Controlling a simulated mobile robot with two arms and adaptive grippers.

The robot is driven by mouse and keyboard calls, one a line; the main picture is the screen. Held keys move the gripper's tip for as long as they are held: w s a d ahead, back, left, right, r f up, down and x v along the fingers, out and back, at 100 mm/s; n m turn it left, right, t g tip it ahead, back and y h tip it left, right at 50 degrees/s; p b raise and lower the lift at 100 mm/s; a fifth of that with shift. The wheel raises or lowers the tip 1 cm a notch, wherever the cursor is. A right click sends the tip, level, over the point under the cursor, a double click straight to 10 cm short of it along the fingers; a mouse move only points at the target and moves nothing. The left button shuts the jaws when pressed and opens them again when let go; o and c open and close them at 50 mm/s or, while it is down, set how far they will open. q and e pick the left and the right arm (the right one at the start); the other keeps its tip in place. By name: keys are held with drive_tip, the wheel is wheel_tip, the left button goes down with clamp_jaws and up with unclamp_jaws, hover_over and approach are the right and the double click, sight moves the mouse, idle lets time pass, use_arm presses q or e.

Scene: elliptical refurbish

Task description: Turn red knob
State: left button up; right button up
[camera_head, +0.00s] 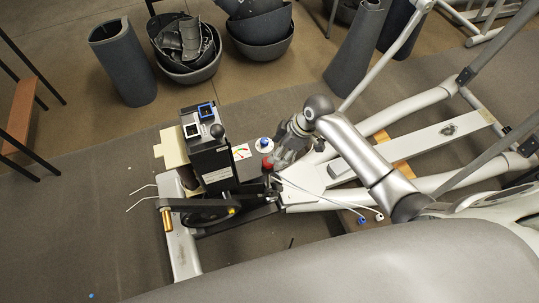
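The red knob (267,163) sits on the elliptical machine's frame, just right of the black upright box (208,158). Only a small part of it shows. My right gripper (276,161) comes down over the knob from the upper right, with its fingers right beside it. The fingers hide part of the knob, and I cannot tell whether they touch it or how far they are closed. My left gripper is not in view.
A blue-topped round part (264,143) is just behind the gripper. Thin white cables (325,197) run right across the frame. A black crank wheel (207,213) is in front of the box. The left floor mat is mostly clear.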

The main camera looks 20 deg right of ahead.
drive_tip(key=x, duration=0.7)
drive_tip(key=shift+w+f, duration=0.1)
drive_tip(key=shift+f, duration=0.1)
drive_tip(key=shift+w+a+f, duration=0.1)
drive_tip(key=shift+a+f, duration=0.1)
drive_tip(key=shift+f, duration=0.35)
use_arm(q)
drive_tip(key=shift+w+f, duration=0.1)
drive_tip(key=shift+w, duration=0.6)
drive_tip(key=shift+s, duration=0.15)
use_arm(e)
drive_tip(key=c, duration=1)
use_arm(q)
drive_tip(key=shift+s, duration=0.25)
